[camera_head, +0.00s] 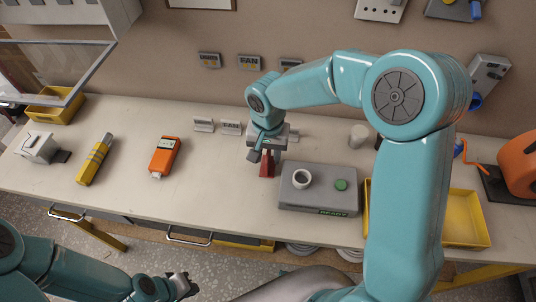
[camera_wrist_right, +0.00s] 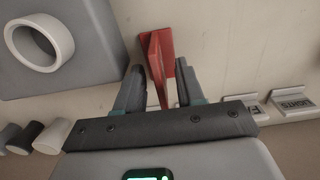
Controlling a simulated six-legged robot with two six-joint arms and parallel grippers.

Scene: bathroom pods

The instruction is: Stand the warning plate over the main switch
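A red piece (camera_head: 267,165), likely the warning plate, stands on the bench below my right gripper (camera_head: 265,154). The right wrist view shows it as a red upright fin on a flat red base (camera_wrist_right: 155,58). The fin is between the two fingers of my right gripper (camera_wrist_right: 157,88), with gaps visible beside it, so the gripper looks open around it. Wall switches with small labels (camera_head: 209,60), one reading FAN (camera_head: 248,63), sit above the bench. A third (camera_head: 290,64) is partly behind my right arm; I cannot tell which is the main switch. My left gripper (camera_head: 180,285) is low, in front of the bench.
A grey box with a white ring and green button (camera_head: 318,190) stands right of the red piece. Small white label plates (camera_head: 231,127) stand behind it. An orange meter (camera_head: 165,156), yellow tool (camera_head: 95,159) and yellow tray (camera_head: 470,239) are on the bench. The front middle is clear.

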